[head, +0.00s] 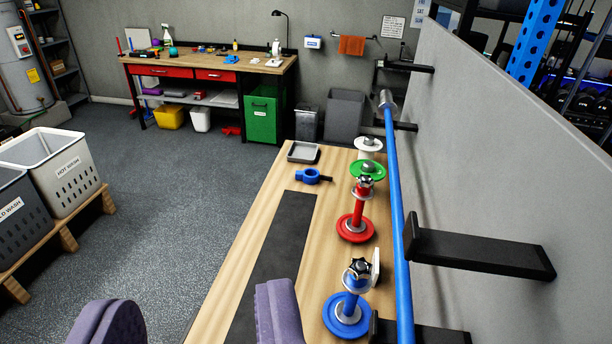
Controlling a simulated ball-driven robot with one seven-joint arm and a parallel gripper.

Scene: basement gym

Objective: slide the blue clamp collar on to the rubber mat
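The blue clamp collar (309,176), with a dark handle pointing right, lies on the bare wood near the far end of the bench top (240,270). The black rubber mat (272,265) is a long strip along the bench. The collar lies just beyond the mat's far edge, with a narrow gap of wood appearing between them. My gripper (193,318) shows as two purple fingers at the bottom of the view, wide apart with nothing between them. It is on the near side, well short of the collar. The mat's near end is partly hidden by the right finger.
A grey tray (303,152) sits just behind the collar. Upright stands with red (356,228), green (367,169) and blue (347,315) discs line the bench's right side. A long blue bar (397,210) and black wall brackets (480,254) are farther right. Open floor lies left.

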